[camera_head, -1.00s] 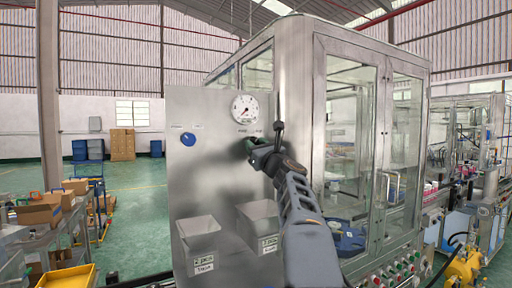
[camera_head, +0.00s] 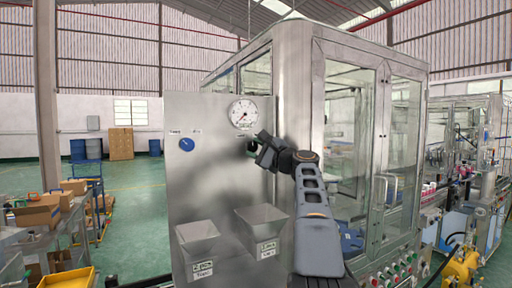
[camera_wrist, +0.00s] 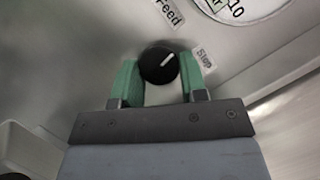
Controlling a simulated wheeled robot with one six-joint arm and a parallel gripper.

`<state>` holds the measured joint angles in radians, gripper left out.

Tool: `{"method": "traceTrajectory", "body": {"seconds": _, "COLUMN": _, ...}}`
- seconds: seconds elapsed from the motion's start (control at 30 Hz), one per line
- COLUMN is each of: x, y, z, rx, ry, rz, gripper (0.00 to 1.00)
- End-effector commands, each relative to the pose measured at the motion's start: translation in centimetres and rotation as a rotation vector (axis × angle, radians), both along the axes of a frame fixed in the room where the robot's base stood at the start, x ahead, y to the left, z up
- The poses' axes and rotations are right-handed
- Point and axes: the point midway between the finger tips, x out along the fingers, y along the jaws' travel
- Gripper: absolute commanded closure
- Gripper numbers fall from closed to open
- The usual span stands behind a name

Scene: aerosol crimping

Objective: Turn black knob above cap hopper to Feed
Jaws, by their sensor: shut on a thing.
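The black knob (camera_wrist: 158,64) sits on the steel panel (camera_head: 215,125), below the round gauge. In the wrist view its white pointer line aims up and to the right, between the "Feed" label (camera_wrist: 168,14) above and the "Stop" label (camera_wrist: 204,58) at the right. My gripper (camera_wrist: 160,78) has one green finger on each side of the knob and is shut on it. In the head view my gripper (camera_head: 258,150) covers most of the knob. The right-hand hopper (camera_head: 262,220) is below it; its label is too small to read surely.
A blue knob (camera_head: 186,145) is at the panel's left, above the left hopper (camera_head: 198,236). The gauge (camera_head: 243,113) is just above my gripper. A glass-doored steel cabinet (camera_head: 345,150) stands close on the right. Open green floor lies at the left.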

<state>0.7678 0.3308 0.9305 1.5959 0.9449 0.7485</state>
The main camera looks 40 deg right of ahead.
Motion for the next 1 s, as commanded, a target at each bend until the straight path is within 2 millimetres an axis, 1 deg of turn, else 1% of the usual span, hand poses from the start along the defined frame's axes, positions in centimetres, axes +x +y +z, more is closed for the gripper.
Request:
{"method": "traceTrajectory", "body": {"seconds": 0.03, "x": 0.01, "y": -0.07, "z": 0.31, "rx": -0.044, "ry": 0.007, "rz": 0.0, "gripper": 0.84}}
{"method": "traceTrajectory", "body": {"seconds": 0.2, "x": 0.01, "y": -0.14, "z": 0.44, "rx": -0.202, "ry": 0.028, "rz": 0.001, "gripper": 0.84}}
{"method": "traceTrajectory", "body": {"seconds": 0.5, "x": 0.0, "y": -0.17, "z": 0.57, "rx": -0.444, "ry": 0.062, "rz": 0.0, "gripper": 0.84}}
{"method": "traceTrajectory", "body": {"seconds": 0.8, "x": 0.01, "y": -0.17, "z": 0.54, "rx": -0.599, "ry": 0.084, "rz": 0.0, "gripper": 0.84}}
{"method": "traceTrajectory", "body": {"seconds": 1.0, "x": 0.01, "y": -0.15, "z": 0.52, "rx": -0.648, "ry": 0.091, "rz": 0.0, "gripper": 0.84}}
